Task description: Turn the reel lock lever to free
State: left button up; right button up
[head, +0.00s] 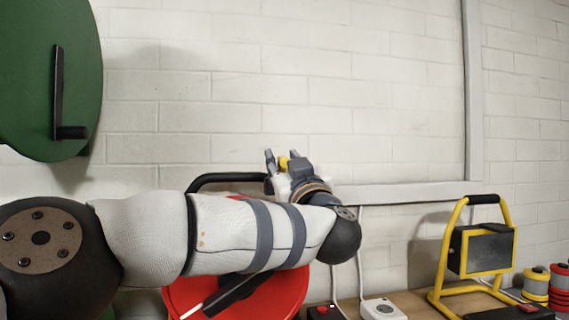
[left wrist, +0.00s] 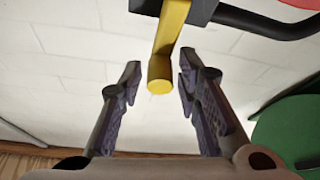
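The yellow lever (left wrist: 165,65) hangs from a dark grey block (left wrist: 200,10) at the top of the left wrist view, its round end towards the camera. In the head view a small yellow bit of the lever (head: 283,163) shows between the fingertips. My left gripper (head: 281,155) is open, with one finger on each side of the lever; in the left wrist view gaps show between the lever and both fingers (left wrist: 158,82). The red reel (head: 290,297) is partly hidden behind my left arm. My right gripper is not in view.
A black tubular handle (head: 222,177) rises behind my arm. A green disc (head: 30,85) with a black crank (head: 58,95) is at upper left. On the bench at right stand a yellow-framed work lamp (head: 447,255), a white socket box (head: 382,310) and several spools (head: 536,285).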

pick_arm(q)
grip_shut()
jog(key=shift+a+n, duration=0.1)
jog(key=shift+n, duration=0.2)
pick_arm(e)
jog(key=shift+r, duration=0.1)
pick_arm(q)
jog(key=n, duration=0.1)
jog(key=n+y, duration=0.1)
jog(key=a+n+g+y, duration=0.1)
jog(key=shift+s+r+n+p, duration=0.1)
jog(key=shift+s+n+p, duration=0.2)
jog(key=shift+p, duration=0.1)
jog(key=shift+s+a+f+n+g+y+p, duration=0.1)
jog(key=shift+a+f+n+g+y+p, duration=0.4)
jog(key=shift+n, duration=1.7)
jog(key=shift+s+a+f+n+g+y+b, duration=0.15)
jog(key=shift+a+f+n+g, duration=0.45)
jog(key=shift+n+g, duration=1.1)
jog(key=shift+w+a+f+n+g+y+p, duration=0.1)
jog(key=shift+a+f+n+g+y+p, duration=0.4)
jog(key=shift+n, duration=2.2)
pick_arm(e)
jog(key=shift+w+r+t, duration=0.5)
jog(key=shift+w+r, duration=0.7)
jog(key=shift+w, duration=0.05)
pick_arm(q)
jog(key=shift+a, duration=0.1)
